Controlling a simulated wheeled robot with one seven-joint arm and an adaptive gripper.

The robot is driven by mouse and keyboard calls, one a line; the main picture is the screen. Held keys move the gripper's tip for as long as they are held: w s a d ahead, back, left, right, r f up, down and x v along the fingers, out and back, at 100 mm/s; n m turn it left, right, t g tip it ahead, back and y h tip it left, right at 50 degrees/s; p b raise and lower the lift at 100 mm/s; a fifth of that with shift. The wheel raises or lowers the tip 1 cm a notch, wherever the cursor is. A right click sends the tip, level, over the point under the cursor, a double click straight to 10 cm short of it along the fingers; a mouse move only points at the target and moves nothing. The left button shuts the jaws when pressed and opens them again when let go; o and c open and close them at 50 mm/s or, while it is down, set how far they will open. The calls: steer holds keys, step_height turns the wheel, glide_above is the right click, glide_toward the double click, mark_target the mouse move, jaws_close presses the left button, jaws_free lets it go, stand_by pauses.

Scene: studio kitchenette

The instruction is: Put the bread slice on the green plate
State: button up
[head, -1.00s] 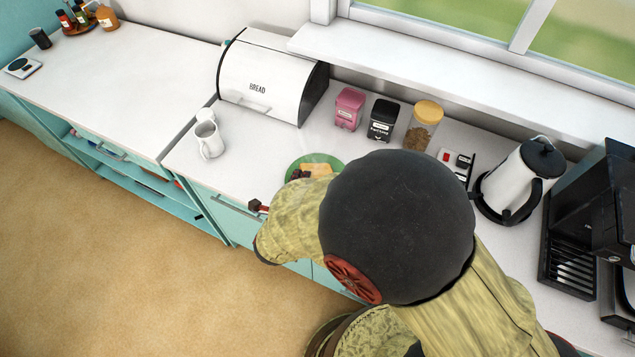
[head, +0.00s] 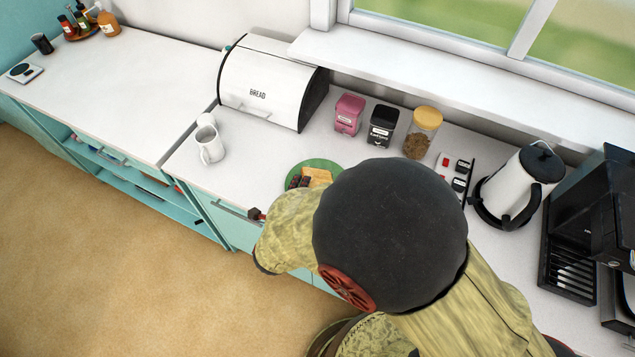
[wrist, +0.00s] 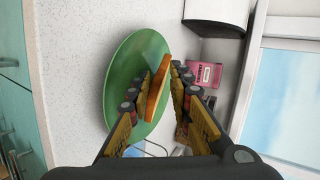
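The green plate (head: 328,164) is on the white counter, partly behind my arm in the head view. In the wrist view the plate (wrist: 118,82) fills the middle left. The bread slice (wrist: 157,92) is over the plate, between my gripper's two fingers (wrist: 161,70), seen nearly edge-on. In the head view the slice (head: 318,176) shows at the plate, beside the dark fingertips (head: 298,181). The fingers are close to the slice on both sides. I cannot tell if both press on it, or if it touches the plate.
A white mug (head: 209,144) and a bread box (head: 265,82) stand left of and behind the plate. A pink canister (head: 349,114), a black canister (head: 383,126) and a jar (head: 421,134) stand behind it. The far left counter is mostly clear.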

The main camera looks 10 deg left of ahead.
steer(key=p+v, duration=0.5)
steer(key=v, duration=0.2)
steer(key=shift+s, duration=0.1)
step_height(320, 180, up, 8)
steer(key=s+p, duration=0.2)
steer(key=p, duration=0.6)
steer(key=shift+s+f, duration=0.2)
steer(key=shift+s, duration=0.1)
steer(key=shift+a, duration=0.1)
